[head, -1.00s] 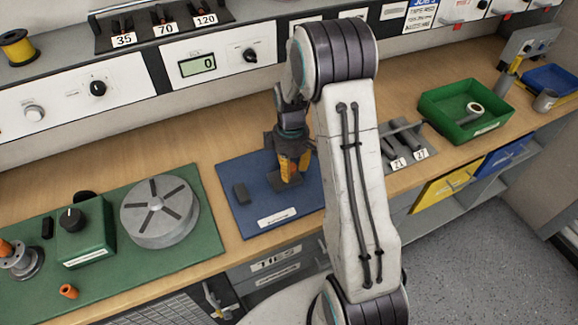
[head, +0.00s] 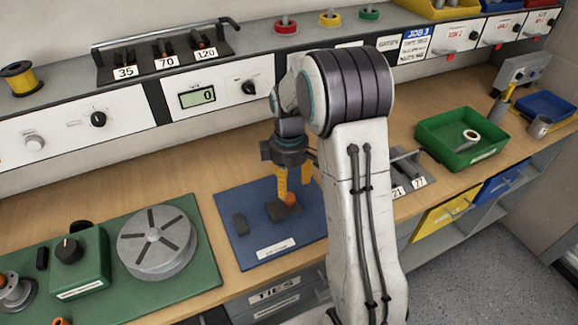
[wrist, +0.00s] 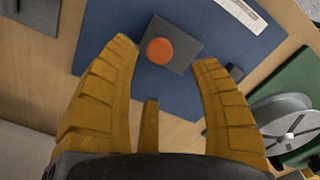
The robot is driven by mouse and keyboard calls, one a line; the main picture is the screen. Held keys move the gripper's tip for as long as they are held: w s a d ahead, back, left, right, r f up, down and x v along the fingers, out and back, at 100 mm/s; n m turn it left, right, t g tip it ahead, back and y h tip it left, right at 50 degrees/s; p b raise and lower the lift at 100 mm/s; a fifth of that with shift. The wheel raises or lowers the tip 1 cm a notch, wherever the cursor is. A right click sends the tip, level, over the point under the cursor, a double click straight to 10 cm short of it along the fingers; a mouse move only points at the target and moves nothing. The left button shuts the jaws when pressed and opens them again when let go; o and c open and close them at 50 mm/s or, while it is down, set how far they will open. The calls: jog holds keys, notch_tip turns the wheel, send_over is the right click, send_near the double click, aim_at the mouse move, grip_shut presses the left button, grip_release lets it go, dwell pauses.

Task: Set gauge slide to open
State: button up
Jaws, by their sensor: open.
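A dark block with a round orange knob (head: 290,199) sits on the blue mat (head: 238,252); I take it to be the gauge slide, but its label is not readable. In the wrist view the orange knob (wrist: 160,51) stands on a dark square plate (wrist: 181,43). My gripper (head: 293,184) points down over this block. In the wrist view my gripper (wrist: 165,55) is open and empty, its yellow fingers apart with the knob framed between the tips. I cannot tell the height gap.
A smaller dark block (head: 240,224) lies on the mat's left. A green board with a grey slotted disc (head: 158,243) is farther left. Tools on a grey plate (head: 408,172) and a green bin (head: 450,152) are to the right. Bare wood lies behind the mat.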

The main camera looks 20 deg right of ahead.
aim_at(289, 195)
jog(key=shift+r, duration=2.7)
jog(key=s+a+f+m+g, duration=0.1)
jog(key=s+a+f+m, duration=0.15)
jog(key=s+m, duration=0.75)
jog(key=s+a+r+n+t, duration=0.1)
jog(key=s+a+r+t, duration=0.3)
jog(key=s+r, duration=0.5)
jog(key=shift+s+r+t, duration=0.35)
jog(key=shift+s+t, duration=0.15)
jog(key=shift+s, duration=0.95)
jog(key=shift+a, duration=0.1)
